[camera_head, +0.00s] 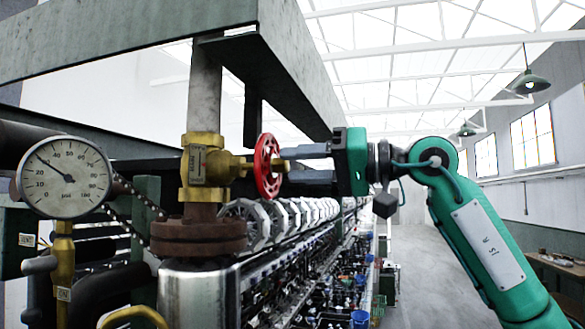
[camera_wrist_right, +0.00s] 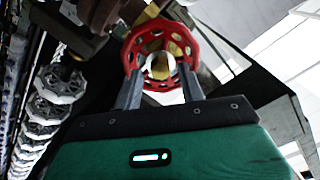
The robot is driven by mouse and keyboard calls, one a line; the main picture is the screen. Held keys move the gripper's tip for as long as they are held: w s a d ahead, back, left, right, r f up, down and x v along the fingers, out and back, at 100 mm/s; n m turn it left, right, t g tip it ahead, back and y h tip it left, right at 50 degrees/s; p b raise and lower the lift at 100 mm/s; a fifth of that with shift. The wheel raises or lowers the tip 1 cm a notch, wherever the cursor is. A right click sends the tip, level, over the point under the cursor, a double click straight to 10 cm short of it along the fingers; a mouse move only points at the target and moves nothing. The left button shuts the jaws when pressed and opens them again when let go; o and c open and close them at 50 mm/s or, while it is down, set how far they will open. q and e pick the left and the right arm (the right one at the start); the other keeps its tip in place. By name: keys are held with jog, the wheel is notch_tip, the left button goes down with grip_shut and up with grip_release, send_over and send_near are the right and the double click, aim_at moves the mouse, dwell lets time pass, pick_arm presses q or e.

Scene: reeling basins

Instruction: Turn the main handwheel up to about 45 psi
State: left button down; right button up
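The red main handwheel (camera_head: 267,167) sits on the right side of a brass valve (camera_head: 199,168) on a vertical pipe. My right gripper (camera_head: 285,165) reaches it from the right, with its fingers apart at the wheel's face. In the right wrist view the handwheel (camera_wrist_right: 160,55) is straight ahead and the two fingertips (camera_wrist_right: 159,75) overlap its lower rim. I cannot tell whether they touch it. The round pressure gauge (camera_head: 66,178), marked in psi, has its needle pointing up and left, at roughly 30. My left gripper is out of view.
A large grey beam (camera_head: 130,40) hangs above the valve. Behind it a long row of pale reels (camera_head: 290,213) runs over basins and machinery. A dark pipe flange (camera_head: 198,236) lies under the valve. The grey floor (camera_head: 425,270) to the right is open.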

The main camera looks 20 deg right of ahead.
jog(key=shift+v, duration=0.85)
jog(key=shift+m, duration=0.4)
jog(key=m, duration=0.3)
jog(key=shift+w+a, duration=0.1)
jog(key=shift+a, duration=0.1)
jog(key=m, duration=0.3)
jog(key=shift+d+b, duration=0.15)
jog(key=shift+b, duration=0.2)
jog(key=m, duration=0.2)
jog(key=shift+m, duration=0.3)
jog(key=m, duration=0.3)
jog(key=shift+b, duration=0.3)
jog(key=m, duration=0.4)
jog(key=shift+m+b, duration=0.3)
jog(key=shift+m, duration=0.1)
jog(key=m, duration=0.5)
jog(key=shift+b, duration=0.35)
jog(key=m+b, duration=0.1)
jog(key=m, duration=0.5)
jog(key=shift+m, duration=0.3)
